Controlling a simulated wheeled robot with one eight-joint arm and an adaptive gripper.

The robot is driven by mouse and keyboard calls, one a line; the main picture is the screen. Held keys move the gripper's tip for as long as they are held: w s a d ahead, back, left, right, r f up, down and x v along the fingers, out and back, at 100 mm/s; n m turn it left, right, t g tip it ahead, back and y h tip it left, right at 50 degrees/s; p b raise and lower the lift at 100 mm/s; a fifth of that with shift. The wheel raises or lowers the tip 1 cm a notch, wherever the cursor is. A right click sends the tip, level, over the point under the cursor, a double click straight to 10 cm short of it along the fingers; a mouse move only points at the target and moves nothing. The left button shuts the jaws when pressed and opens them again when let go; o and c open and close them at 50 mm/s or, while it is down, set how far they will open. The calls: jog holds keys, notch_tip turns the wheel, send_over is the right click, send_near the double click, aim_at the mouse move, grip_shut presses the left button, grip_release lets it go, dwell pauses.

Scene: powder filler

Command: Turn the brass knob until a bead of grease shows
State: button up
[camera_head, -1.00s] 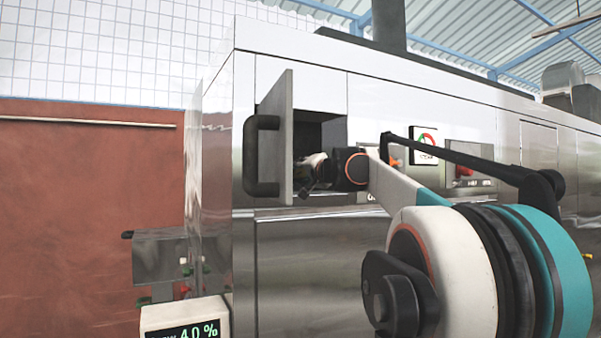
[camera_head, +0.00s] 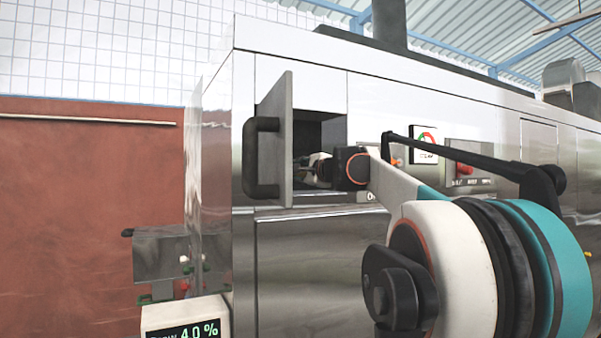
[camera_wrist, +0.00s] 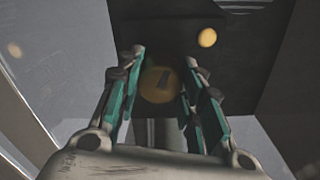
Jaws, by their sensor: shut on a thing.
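The grey compartment door (camera_head: 283,140), with a black handle, stands open left of my gripper. The compartment walls (camera_wrist: 255,75) are close around it. A display (camera_head: 188,331) reads 4.0 %.

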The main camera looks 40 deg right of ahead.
jog(key=shift+m, duration=0.7)
jog(key=o, duration=1.1)
jog(key=shift+c, duration=0.2)
jog(key=v, duration=0.7)
jog(key=shift+s, duration=0.25)
jog(key=shift+f, duration=0.1)
